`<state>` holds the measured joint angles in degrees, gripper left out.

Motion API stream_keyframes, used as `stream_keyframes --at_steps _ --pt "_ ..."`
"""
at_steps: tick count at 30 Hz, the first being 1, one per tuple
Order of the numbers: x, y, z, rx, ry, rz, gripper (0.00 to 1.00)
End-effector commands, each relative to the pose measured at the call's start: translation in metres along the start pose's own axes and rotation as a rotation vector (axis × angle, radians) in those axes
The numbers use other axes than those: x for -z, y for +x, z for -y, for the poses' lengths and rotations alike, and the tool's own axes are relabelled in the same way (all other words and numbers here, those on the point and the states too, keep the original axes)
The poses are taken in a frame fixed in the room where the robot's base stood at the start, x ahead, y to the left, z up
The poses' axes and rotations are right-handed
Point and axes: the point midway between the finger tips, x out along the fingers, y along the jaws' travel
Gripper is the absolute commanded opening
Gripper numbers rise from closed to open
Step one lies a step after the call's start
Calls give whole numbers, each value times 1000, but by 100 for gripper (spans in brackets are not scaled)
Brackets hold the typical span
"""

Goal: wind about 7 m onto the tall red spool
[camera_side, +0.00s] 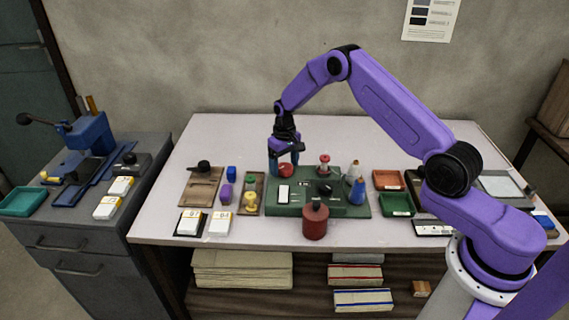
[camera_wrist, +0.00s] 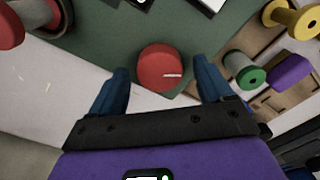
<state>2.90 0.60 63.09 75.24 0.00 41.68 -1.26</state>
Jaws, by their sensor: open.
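A red spool (camera_side: 324,166) with a pale core stands at the back of the green winding unit (camera_side: 345,205). In the wrist view part of a red spool (camera_wrist: 40,15) shows at the upper left, cut by the edge. A round red knob-like part (camera_side: 286,171) with a white mark sits at the unit's back left. It also shows in the wrist view (camera_wrist: 158,68). My gripper (camera_side: 285,165) is open above it, pointing down. In the wrist view the blue fingers (camera_wrist: 163,88) stand apart on either side of the red part, with gaps.
Left of the unit are a yellow spool (camera_side: 250,201), a green spool (camera_side: 253,178) and purple and blue blocks. A dark red canister (camera_side: 315,221) stands in front. Bare table shows behind.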

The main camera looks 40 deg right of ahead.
Motion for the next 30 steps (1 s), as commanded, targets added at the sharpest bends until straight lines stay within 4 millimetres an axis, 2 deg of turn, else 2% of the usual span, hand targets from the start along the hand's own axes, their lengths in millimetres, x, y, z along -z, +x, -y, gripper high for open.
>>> stream_keyframes --at_steps 4,9,14,22,30 --pt "0 0 0 0 0 0 80" --pt "0 0 0 0 0 0 24" --pt "0 0 0 0 12 0 24" --pt "0 -1 -1 0 156 0 24" --pt "0 -1 -1 0 172 0 24"
